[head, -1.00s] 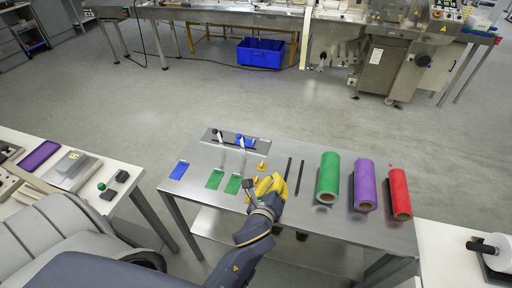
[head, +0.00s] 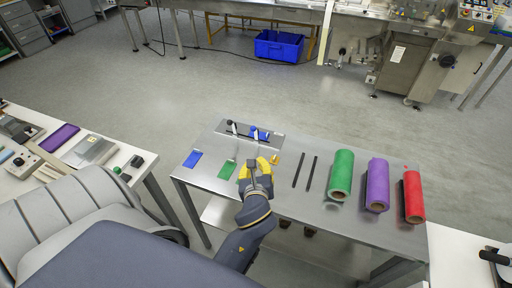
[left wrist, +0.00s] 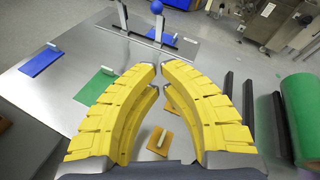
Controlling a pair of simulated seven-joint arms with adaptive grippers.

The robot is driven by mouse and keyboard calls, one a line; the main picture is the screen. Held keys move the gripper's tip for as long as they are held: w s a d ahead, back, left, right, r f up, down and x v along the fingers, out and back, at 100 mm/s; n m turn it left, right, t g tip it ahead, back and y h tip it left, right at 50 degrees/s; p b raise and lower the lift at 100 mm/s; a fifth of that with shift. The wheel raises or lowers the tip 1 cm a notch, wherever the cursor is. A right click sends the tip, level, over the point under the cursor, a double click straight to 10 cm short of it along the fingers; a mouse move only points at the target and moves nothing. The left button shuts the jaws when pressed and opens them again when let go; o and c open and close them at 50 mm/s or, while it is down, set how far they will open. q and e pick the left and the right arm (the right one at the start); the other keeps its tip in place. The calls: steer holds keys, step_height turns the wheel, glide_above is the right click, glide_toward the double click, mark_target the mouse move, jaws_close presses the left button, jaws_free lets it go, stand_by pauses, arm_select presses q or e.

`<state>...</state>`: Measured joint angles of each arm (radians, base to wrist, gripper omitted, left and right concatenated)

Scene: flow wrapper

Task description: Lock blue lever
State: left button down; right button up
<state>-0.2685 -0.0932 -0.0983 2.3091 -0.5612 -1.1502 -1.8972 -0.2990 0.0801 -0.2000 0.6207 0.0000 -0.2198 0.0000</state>
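A metal plate (head: 272,148) at the far left of the steel table carries two levers. The blue lever (head: 254,132) has a blue knob and stands right of a dark-knobbed lever (head: 232,127). In the left wrist view the blue lever (left wrist: 157,8) is at the top middle, beyond the fingertips. My left gripper (head: 259,161) is over the table, on the near side of the plate. Its yellow fingers (left wrist: 161,70) are apart with nothing between them, and they do not touch the lever. My right gripper is in no view.
A blue sheet (head: 192,159) and a green sheet (head: 226,171) lie left of my gripper. Two black bars (head: 305,172) and green (head: 341,175), purple (head: 377,187) and red (head: 413,196) rolls lie to the right. An orange piece (left wrist: 162,140) lies below my fingers.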

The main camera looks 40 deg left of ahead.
arm_select(q)
glide_toward(255, 133)
steer(key=shift+w+d+f, duration=0.15)
steer(key=shift+w+f, duration=0.05)
steer(key=shift+f, duration=0.3)
steer(key=shift+w+d+f, duration=0.15)
steer(key=shift+f, duration=0.4)
steer(key=shift+w+a+r, duration=0.55)
steer(key=shift+a, duration=0.1)
steer(key=shift+w+a+r, duration=0.35)
steer(key=shift+w+a, duration=0.15)
steer(key=shift+a, duration=0.05)
steer(key=shift+w+d+r, duration=0.1)
steer(key=shift+w, duration=0.05)
